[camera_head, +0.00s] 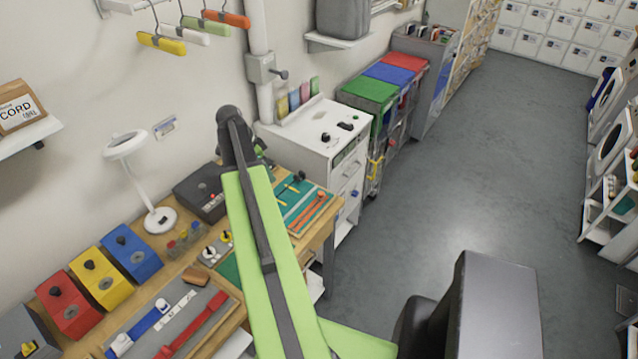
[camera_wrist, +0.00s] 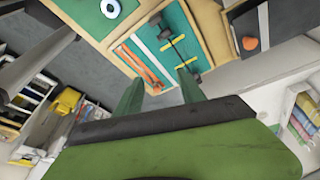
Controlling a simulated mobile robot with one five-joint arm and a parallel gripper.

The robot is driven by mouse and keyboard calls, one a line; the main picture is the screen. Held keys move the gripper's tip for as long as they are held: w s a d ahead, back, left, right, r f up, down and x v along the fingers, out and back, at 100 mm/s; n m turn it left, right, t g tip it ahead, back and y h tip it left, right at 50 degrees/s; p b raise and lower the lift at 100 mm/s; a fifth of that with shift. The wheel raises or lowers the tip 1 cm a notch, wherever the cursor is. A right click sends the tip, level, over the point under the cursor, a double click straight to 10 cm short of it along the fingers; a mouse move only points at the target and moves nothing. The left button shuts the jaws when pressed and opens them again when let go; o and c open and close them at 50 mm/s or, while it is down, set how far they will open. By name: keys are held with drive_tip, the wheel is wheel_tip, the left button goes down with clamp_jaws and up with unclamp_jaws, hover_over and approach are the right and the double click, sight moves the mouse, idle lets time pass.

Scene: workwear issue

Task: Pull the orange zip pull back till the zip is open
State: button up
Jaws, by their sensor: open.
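A teal board with a wooden edge (camera_head: 283,196) lies on the workbench in the head view, and orange strips (camera_head: 309,214) run along it. In the wrist view the teal board (camera_wrist: 135,50) shows past my fingertips, with the orange strips (camera_wrist: 143,66) at its left. A white strip and a dark bar with yellow crosspieces lie beside them. I cannot pick out the orange zip pull for certain among these. My gripper (camera_wrist: 161,92) is open, its two green fingers apart with nothing between them. It is apart from the board. In the head view my arm hides part of the bench.
A round orange knob (camera_wrist: 250,43) sits to the right of the board in the wrist view. In the head view a white cabinet (camera_head: 316,135) stands just beyond the board. A lamp (camera_head: 160,218) and coloured boxes (camera_head: 132,255) stand at left.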

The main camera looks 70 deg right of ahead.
drive_tip(key=s+d+r+m+g, duration=0.1)
drive_tip(key=s+d+r+m, duration=0.1)
drive_tip(key=s+d+m, duration=0.5)
drive_tip(key=n+b, duration=0.2)
drive_tip(key=b, duration=1.4)
approach(321, 193)
drive_tip(key=x, duration=0.8)
drive_tip(key=shift+n, duration=0.3)
clamp_jaws()
